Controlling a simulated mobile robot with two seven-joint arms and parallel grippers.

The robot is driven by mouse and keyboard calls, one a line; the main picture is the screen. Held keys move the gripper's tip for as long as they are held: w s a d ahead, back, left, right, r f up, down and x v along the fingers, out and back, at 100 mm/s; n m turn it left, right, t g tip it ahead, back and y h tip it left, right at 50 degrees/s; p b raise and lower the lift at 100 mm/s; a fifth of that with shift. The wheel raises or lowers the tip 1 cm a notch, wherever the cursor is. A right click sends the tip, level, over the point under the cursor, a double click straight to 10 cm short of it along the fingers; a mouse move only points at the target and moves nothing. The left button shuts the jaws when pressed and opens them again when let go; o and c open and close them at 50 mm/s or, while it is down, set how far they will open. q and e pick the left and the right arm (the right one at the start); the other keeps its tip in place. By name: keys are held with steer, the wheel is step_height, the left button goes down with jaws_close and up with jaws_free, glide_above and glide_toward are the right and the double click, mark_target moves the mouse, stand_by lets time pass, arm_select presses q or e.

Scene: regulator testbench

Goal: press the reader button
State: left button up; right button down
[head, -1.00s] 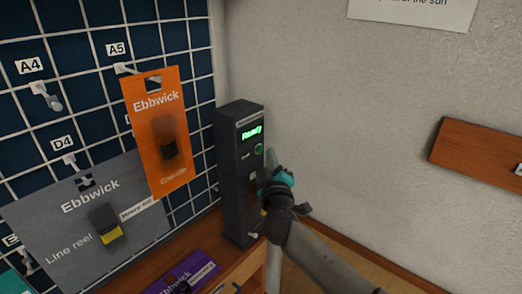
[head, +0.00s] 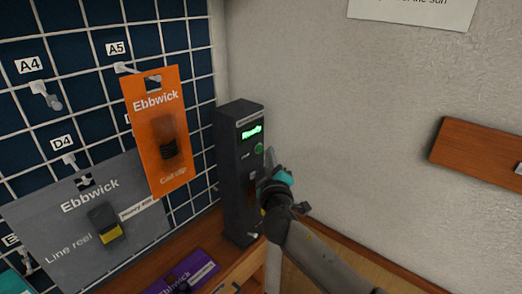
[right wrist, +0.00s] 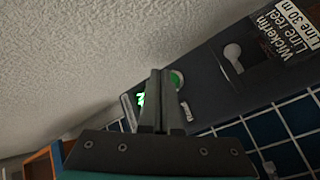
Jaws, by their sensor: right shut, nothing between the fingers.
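The reader (head: 236,180) is a tall dark box standing at the wall corner, with a lit green display (head: 251,132) near its top. Its round green button (head: 259,149) sits just below the display. My right gripper (head: 268,158) is at the reader's front, its fingertips just below and right of the button. In the right wrist view the shut, empty fingers (right wrist: 161,75) point at the reader face (right wrist: 205,80), and the button (right wrist: 177,78) shows beside them, partly hidden. I cannot tell whether the fingertips touch it. My left gripper is not in view.
A wire grid with hooks stands left of the reader and holds an orange card (head: 168,100) and a grey card (head: 70,235). A purple card (head: 205,268) lies on the wooden shelf below. The wall to the right is bare apart from a paper sign and a wooden board (head: 480,152).

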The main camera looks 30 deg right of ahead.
steer(key=shift+w+a, duration=0.15)
steer(key=shift+w, duration=0.15)
steer(key=shift+w+a+b, duration=0.15)
steer(key=shift+w+b, duration=0.2)
steer(key=shift+w, duration=0.1)
stand_by(0.7)
steer(key=shift+s, duration=0.15)
steer(key=shift+s+d, duration=0.3)
steer(key=shift+s, duration=0.4)
steer(key=s, duration=0.1)
steer(key=s+d, duration=0.1)
steer(key=s, duration=0.1)
steer(key=s+d+p, duration=0.1)
steer(key=shift+s, duration=0.3)
stand_by(0.4)
